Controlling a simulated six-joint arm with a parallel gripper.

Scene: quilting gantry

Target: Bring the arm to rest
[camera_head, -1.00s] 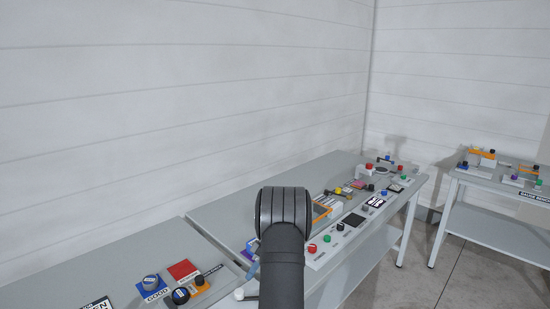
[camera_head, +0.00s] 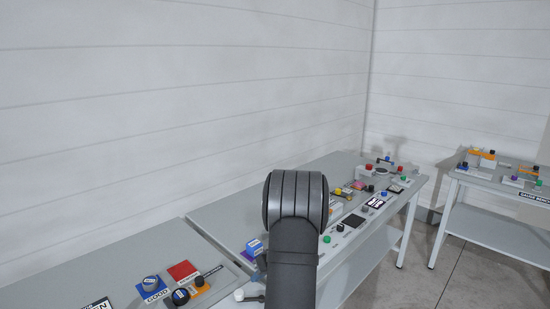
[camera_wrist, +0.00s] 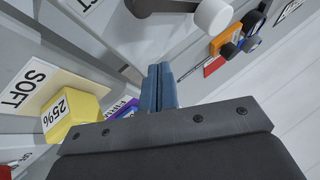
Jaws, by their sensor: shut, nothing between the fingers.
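My gripper (camera_wrist: 158,88) shows in the wrist view with its two blue-grey fingers pressed together and nothing between them. It hangs above the bench, apart from the things there as far as I can tell. In the head view my dark arm rises from the bottom edge in front of the middle bench (camera_head: 212,211), and its rounded joint hides part of that bench. Beside the arm, low in the head view, a small part of blue-grey shows, perhaps a finger.
A yellow block marked 25% (camera_wrist: 70,112) and a SOFT label (camera_wrist: 30,85) lie left of the fingers in the wrist view. A white knob (camera_wrist: 213,16) is above right. The left bench (camera_head: 80,265) carries a blue GOOD block (camera_head: 152,289) and a red square (camera_head: 182,271). Another table (camera_head: 500,187) stands far right.

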